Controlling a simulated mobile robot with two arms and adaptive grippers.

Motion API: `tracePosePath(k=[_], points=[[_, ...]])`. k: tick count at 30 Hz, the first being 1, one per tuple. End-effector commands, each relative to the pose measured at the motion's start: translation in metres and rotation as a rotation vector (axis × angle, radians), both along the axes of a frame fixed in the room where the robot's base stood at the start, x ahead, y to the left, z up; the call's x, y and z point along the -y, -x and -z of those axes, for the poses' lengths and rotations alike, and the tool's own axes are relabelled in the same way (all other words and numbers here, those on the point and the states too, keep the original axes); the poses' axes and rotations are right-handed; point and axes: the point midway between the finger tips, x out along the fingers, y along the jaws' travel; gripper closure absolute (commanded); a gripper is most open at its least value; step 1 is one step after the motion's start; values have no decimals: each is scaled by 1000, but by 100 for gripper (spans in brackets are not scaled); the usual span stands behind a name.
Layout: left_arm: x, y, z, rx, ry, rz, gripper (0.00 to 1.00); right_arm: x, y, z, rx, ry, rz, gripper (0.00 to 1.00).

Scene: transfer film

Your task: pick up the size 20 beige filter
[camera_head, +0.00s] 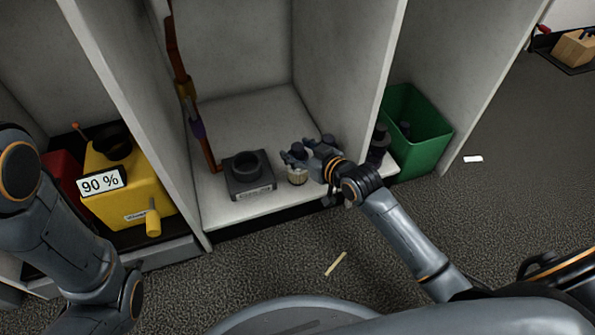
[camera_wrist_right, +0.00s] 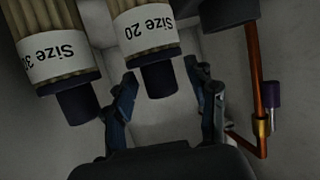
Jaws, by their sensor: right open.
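The size 20 beige filter (camera_wrist_right: 148,32) has ribbed beige sides, a white "Size 20" label and a dark end cap. In the right wrist view its cap reaches between the fingers of my right gripper (camera_wrist_right: 163,78), which is open, with room visible on the finger sides. In the head view a small beige filter (camera_head: 297,175) stands on the cubicle floor, partly covered by my right gripper (camera_head: 304,158). My left arm shows at the left, but its gripper is out of the picture.
A second beige filter (camera_wrist_right: 58,55), labelled "Size 30", is close beside it. A dark grey block with a round opening (camera_head: 249,181) stands to the left. A coloured pipe (camera_head: 186,92) rises behind. A divider wall and a green bin (camera_head: 428,135) are to the right.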

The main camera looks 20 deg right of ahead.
Motion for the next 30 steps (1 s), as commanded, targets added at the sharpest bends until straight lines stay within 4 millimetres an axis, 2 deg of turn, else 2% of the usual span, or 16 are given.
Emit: tracePosePath(k=[8, 11, 17, 30], points=[[0, 0, 2, 0, 0, 0, 60, -2, -3, 1, 0, 0, 0, 43], [0, 0, 2, 0, 0, 0, 60, -2, -3, 1, 0, -1, 0, 59], [0, 0, 2, 1, -1, 0, 60, -1, -3, 1, 0, -1, 0, 100], [0, 0, 0, 1, -1, 0, 60, -1, -3, -2, 2, -1, 0, 100]])
